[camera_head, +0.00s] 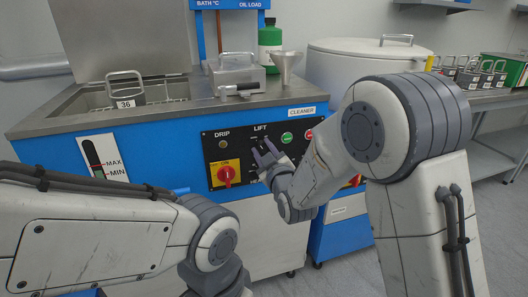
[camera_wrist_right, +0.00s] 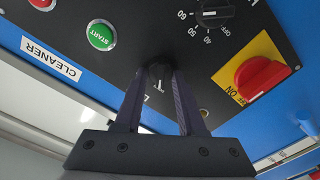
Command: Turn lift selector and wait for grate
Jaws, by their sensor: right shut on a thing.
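The blue cleaner machine (camera_head: 150,143) has a black control panel (camera_head: 215,142) with a LIFT label. In the right wrist view, my right gripper (camera_wrist_right: 160,76) is shut on the black lift selector knob (camera_wrist_right: 158,84), one finger on each side. In the head view, the right gripper (camera_head: 266,153) is at the panel below the LIFT label and covers most of the knob. A metal basket with a handle and a tag 36 (camera_head: 126,104) shows in the open tank at the left; I cannot make out a separate grate. My left gripper is out of view.
A red switch on yellow (camera_head: 226,174) and a green START button (camera_head: 287,137) are close to the right gripper. A funnel (camera_head: 286,66) and green bottle (camera_head: 270,42) stand on top. My left forearm crosses the lower left.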

